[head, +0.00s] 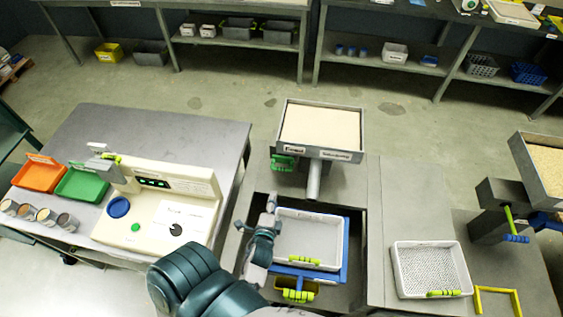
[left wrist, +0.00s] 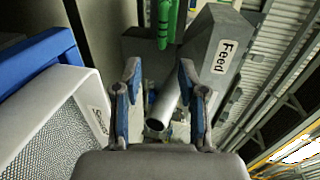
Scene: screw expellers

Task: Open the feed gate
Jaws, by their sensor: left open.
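The feed hopper (head: 318,127) stands at the centre of the head view, full of pale material. A green handle (head: 283,162) sits at its lower left front. It also shows at the top of the left wrist view (left wrist: 165,22), beside the grey box labelled "Feed" (left wrist: 226,52). A grey tube (head: 314,180) comes down from the hopper. My left gripper (head: 268,208) is below the green handle and beside the white tray, apart from the handle. In the left wrist view its blue-padded fingers (left wrist: 163,100) are open, with the tube's end showing between them.
A white mesh tray (head: 308,240) in a blue frame is right beside my left gripper. Another white basket (head: 432,268) lies to the right. A control panel (head: 160,205) is on the left table. A second hopper (head: 540,165) stands far right.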

